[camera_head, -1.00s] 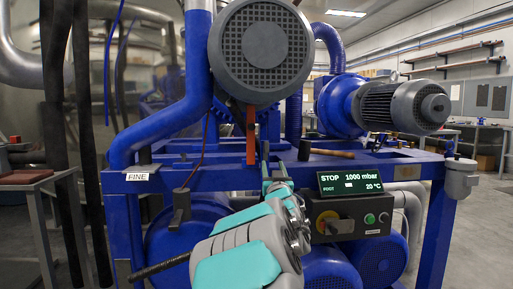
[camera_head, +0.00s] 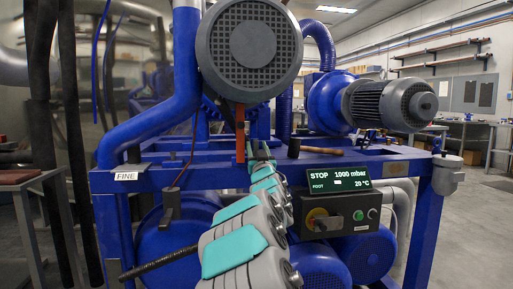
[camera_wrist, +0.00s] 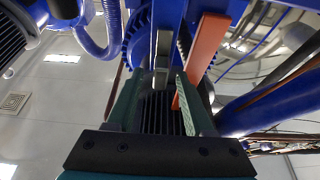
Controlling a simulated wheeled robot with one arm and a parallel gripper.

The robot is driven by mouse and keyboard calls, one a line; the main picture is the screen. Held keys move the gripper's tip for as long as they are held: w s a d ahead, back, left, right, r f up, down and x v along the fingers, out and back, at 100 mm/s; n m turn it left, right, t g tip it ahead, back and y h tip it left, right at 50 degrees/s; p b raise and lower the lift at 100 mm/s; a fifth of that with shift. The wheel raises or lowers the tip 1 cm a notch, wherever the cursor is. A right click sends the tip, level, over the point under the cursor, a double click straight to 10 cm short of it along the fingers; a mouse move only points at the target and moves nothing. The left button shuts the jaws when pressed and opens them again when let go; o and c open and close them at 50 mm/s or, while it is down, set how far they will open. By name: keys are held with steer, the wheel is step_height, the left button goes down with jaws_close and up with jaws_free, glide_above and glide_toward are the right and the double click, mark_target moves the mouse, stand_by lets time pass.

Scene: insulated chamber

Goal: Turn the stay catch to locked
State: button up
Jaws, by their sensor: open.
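An orange-red flat bar (camera_head: 240,132) hangs upright under the large grey motor in the head view; I cannot tell for sure whether it is the stay catch. In the wrist view this bar (camera_wrist: 205,50) stands just right of my gripper (camera_wrist: 160,78), passing behind the right finger. My gripper is open. A narrow grey metal piece (camera_wrist: 162,55) shows beyond and between its fingertips; contact cannot be told. In the head view my gripper (camera_head: 261,152) is small, partly hidden by my arm, just right of the bar's lower end.
The blue pump frame (camera_head: 110,182) surrounds the work area. A hammer (camera_head: 320,150) lies on its top, right of my gripper. A control box (camera_head: 335,215) with a display (camera_head: 340,181) stands right of my arm. A thin red cable (camera_head: 188,150) hangs at left.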

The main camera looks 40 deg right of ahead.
steer(key=shift+w, duration=0.1)
jaws_close()
stand_by(0.5)
